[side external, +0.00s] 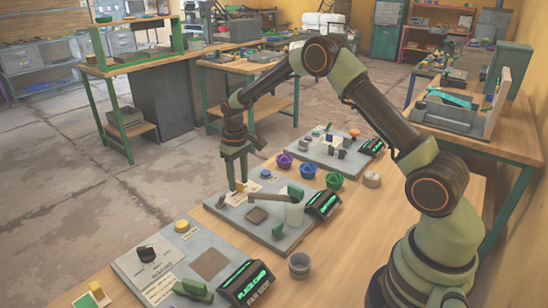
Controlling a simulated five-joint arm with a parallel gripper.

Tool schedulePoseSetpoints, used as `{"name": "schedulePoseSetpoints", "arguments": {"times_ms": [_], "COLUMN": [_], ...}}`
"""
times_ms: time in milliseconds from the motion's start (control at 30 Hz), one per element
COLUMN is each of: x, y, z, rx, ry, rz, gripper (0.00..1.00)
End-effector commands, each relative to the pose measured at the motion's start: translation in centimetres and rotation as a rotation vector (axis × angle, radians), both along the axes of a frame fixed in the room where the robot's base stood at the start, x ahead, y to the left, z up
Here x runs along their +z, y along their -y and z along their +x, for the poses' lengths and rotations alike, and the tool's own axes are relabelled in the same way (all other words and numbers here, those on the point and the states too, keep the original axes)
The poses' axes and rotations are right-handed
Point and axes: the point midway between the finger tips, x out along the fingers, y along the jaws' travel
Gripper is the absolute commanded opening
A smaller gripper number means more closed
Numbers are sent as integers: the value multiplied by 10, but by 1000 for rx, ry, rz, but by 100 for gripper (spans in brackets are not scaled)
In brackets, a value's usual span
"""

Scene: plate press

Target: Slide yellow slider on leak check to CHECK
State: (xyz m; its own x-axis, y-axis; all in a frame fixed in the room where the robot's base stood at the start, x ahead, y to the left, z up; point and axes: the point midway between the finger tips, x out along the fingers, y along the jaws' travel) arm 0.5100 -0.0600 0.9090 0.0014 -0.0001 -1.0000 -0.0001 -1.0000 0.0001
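My gripper (239,185) points straight down over the left part of the middle panel (292,240). Whether the fingertips touch the panel cannot be told. A yellow round knob (182,226) sits on the near panel (170,252).
The middle panel also holds a pale cylinder (294,214), a dark bar and a lit display (323,204). Purple (284,160), blue (308,171) and green (335,181) bowls stand behind it. A grey cup (300,265) stands in front. A far panel (325,153) lies beyond.

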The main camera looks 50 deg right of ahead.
Motion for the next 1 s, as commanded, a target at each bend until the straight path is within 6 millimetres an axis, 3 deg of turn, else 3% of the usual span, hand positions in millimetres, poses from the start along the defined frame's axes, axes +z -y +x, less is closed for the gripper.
{"name": "schedulePoseSetpoints", "arguments": {"times_ms": [333, 800, 1000], "x": [10, 98, 117], "y": [0, 0, 0], "z": [0, 1, 0], "rx": [0, 0, 0], "ry": [2, 4, 2], "rz": [0, 0, 0], "gripper": [48, 48, 48]}}
